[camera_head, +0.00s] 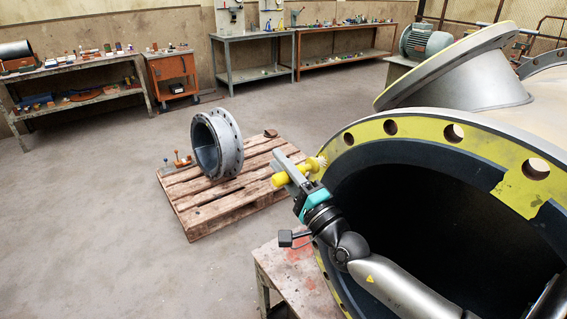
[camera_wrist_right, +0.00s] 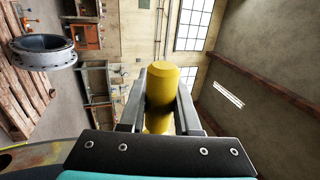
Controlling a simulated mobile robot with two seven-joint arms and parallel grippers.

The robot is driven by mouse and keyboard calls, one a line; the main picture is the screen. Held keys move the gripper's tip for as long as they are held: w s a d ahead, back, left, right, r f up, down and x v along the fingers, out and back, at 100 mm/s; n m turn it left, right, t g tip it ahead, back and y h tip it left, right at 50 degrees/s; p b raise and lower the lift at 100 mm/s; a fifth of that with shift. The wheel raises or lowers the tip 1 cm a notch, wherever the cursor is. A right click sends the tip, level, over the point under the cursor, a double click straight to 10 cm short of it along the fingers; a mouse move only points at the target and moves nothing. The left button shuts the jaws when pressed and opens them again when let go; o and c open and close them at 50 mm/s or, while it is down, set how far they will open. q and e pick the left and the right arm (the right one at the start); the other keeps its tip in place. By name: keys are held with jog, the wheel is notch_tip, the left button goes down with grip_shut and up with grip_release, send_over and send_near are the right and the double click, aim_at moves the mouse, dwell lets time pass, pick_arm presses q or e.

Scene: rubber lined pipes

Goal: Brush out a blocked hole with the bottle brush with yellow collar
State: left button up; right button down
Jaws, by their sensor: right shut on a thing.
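My right gripper (camera_head: 287,172) is shut on the yellow body of the bottle brush (camera_head: 284,178). I cannot tell which hole is blocked. In the right wrist view the yellow brush body (camera_wrist_right: 162,90) stands between the two fingers; its bristles are not visible there. My left gripper is not in view.
A grey flanged pipe ring (camera_head: 217,144) stands on a wooden pallet (camera_head: 200,205) beyond the gripper. A worn table (camera_head: 290,268) stands below my right arm. Workbenches (camera_head: 75,70) and an orange cabinet (camera_head: 172,75) line the back wall. The floor at left is clear.

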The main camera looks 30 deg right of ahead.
jog(key=shift+d, duration=0.1)
jog(key=shift+w+d+b, duration=0.1)
jog(key=shift+d+b, duration=0.65)
jog(key=shift+d, duration=0.45)
jog(key=shift+a, duration=0.1)
jog(key=shift+a+p, duration=0.7)
jog(key=shift+a, duration=0.5)
